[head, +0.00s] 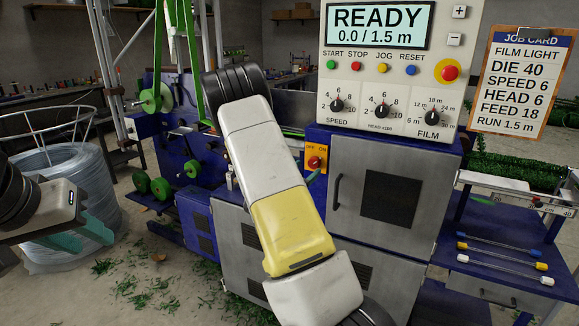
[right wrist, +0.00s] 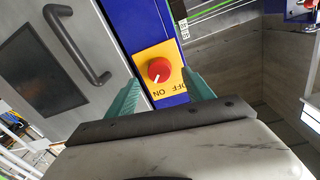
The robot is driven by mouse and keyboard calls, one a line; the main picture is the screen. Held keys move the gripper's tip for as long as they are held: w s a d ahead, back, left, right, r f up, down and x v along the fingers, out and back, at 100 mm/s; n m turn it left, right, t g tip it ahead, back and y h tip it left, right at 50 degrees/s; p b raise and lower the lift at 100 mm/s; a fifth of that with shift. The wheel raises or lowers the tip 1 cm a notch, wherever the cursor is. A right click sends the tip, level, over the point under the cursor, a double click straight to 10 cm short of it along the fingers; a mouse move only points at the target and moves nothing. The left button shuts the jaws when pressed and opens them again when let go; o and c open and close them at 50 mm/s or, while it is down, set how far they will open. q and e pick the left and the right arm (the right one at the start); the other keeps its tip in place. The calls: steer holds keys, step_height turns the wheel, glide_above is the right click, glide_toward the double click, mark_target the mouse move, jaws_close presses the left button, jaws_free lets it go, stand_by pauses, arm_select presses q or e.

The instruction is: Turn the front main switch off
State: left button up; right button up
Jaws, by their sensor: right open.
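The main switch (head: 315,162) is a red knob on a yellow OFF/ON plate on the blue front of the machine. In the right wrist view the knob (right wrist: 159,70) has a white mark pointing to the ON side. My right gripper (right wrist: 160,80) is open, its teal fingers on either side of the knob with gaps visible; whether they reach knob depth is unclear. In the head view my right arm hides most of that gripper. My left gripper (head: 96,238) is at the far left, fingers apart and empty, far from the switch.
A control panel (head: 388,65) reading READY sits above the switch. A cabinet door handle (head: 337,191) is right of it. A wire coil (head: 62,190) stands near my left gripper. A side table (head: 505,245) holds several short rods at the right.

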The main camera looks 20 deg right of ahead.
mark_target(312, 164)
steer(key=shift+x, duration=2.05)
jaws_close()
